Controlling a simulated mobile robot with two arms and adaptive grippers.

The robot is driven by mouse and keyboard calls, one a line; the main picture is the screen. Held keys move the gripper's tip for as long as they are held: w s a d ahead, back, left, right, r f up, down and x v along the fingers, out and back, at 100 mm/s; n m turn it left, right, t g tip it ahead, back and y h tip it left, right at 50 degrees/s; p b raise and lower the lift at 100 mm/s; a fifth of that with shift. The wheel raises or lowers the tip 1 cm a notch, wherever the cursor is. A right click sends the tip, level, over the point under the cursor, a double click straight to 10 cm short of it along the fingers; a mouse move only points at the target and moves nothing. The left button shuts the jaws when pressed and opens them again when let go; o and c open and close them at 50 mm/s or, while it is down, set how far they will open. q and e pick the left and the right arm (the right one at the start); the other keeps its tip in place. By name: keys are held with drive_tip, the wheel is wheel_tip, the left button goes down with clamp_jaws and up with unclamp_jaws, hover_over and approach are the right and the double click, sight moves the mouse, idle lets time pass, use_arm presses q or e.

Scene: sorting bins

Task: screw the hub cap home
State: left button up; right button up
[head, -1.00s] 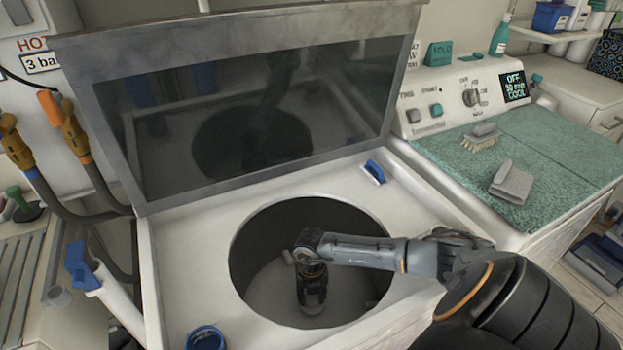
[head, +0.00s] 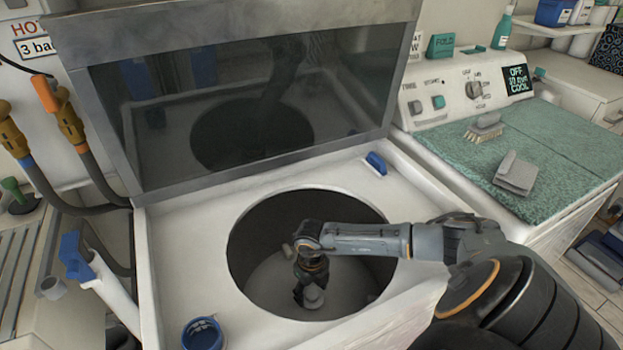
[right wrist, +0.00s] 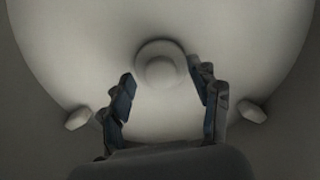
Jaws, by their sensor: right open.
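The hub cap (right wrist: 160,65), a pale round cap with a raised middle, sits at the centre of the tub floor in the right wrist view. It also shows beside my fingers in the head view (head: 314,296). My right gripper (right wrist: 160,82) is open, with one dark finger on each side of the cap's near part. The fingers look apart from the cap, and nothing is held. In the head view my right gripper (head: 303,297) points down inside the washer tub (head: 265,220). Whether the cap is fully seated cannot be told. My left gripper is out of view.
Pale vanes (right wrist: 79,118) stand on the tub floor either side. A raised dark lid (head: 250,110) is behind.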

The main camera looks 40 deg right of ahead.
drive_tip(key=n+b, duration=0.2)
drive_tip(key=n, duration=0.2)
drive_tip(key=shift+f, duration=0.15)
drive_tip(key=n+b, duration=0.1)
drive_tip(key=n, duration=0.2)
drive_tip(key=shift+n, duration=0.3)
drive_tip(key=shift+n+b, duration=0.85)
drive_tip(key=shift+n, duration=0.25)
drive_tip(key=n+b, duration=0.1)
drive_tip(key=n, duration=0.2)
drive_tip(key=shift+s+n+b, duration=0.1)
drive_tip(key=shift+n+b, duration=0.2)
drive_tip(key=shift+n, duration=0.4)
drive_tip(key=n+b, duration=0.1)
drive_tip(key=n, duration=0.1)
drive_tip(key=shift+n+b, duration=0.3)
drive_tip(key=shift+b, duration=0.05)
drive_tip(key=n+b, duration=0.1)
drive_tip(key=n, duration=0.1)
drive_tip(key=shift+n, duration=0.4)
drive_tip(key=shift+r+n, duration=0.2)
drive_tip(key=shift+n, duration=0.6)
drive_tip(key=shift+b, duration=0.3)
